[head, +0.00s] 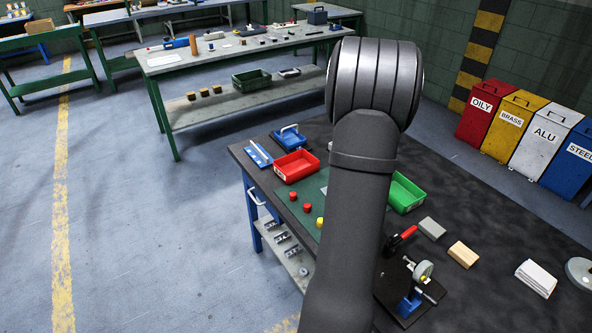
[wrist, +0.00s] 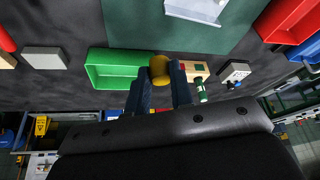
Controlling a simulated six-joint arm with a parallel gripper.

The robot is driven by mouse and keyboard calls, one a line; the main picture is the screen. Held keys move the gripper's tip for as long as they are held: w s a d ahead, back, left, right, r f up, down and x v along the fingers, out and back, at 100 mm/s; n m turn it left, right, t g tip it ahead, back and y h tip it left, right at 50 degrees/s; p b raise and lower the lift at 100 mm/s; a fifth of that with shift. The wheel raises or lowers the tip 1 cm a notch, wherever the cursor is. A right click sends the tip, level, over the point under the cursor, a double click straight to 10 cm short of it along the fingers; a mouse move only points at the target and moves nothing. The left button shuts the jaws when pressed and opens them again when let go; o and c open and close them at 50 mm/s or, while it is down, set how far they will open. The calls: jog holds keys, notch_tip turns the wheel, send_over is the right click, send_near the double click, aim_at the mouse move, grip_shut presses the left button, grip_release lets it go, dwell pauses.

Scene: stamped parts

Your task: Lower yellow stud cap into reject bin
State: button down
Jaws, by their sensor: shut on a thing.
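The yellow stud cap (wrist: 160,69) is between the fingertips of my gripper (wrist: 159,84) in the wrist view, and my gripper is shut on it. In the head view my own arm hides the gripper. A yellow piece (head: 319,222) shows beside my arm there; I cannot tell whether it is the held cap. A red bin (head: 296,165) stands on the dark bench at the back left of the green mat; a red bin also shows at the upper right of the wrist view (wrist: 283,20). Neither view shows a label telling which bin is for rejects.
A green bin (head: 406,193) stands right of my arm; in the wrist view it appears just left of the cap (wrist: 112,68). A red-handled clamp fixture (head: 407,290), a grey block (head: 432,229) and a wooden block (head: 463,254) are to the right.

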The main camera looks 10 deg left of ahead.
jog(key=w+a+f, duration=0.1)
jog(key=w+a, duration=0.5)
jog(key=a, duration=0.6)
jog(key=w+a+f, duration=0.1)
jog(key=w+a, duration=0.6)
jog(key=a, duration=0.4)
jog(key=shift+a, duration=0.35)
jog(key=shift+w+f, duration=0.1)
jog(key=shift+w, duration=0.05)
jog(key=shift+w+d, duration=0.15)
jog(key=shift+w, duration=0.05)
jog(key=shift+f, duration=0.1)
send_near(295, 165)
jog(key=shift+s+d+f, duration=0.1)
jog(key=shift+d+f, duration=0.05)
jog(key=shift+d, duration=0.4)
jog(key=shift+s+d+f, duration=0.15)
jog(key=shift+d, duration=0.45)
jog(key=shift+f, duration=2.5)
dwell(0.7)
jog(key=c, duration=1.2)
grip_release()
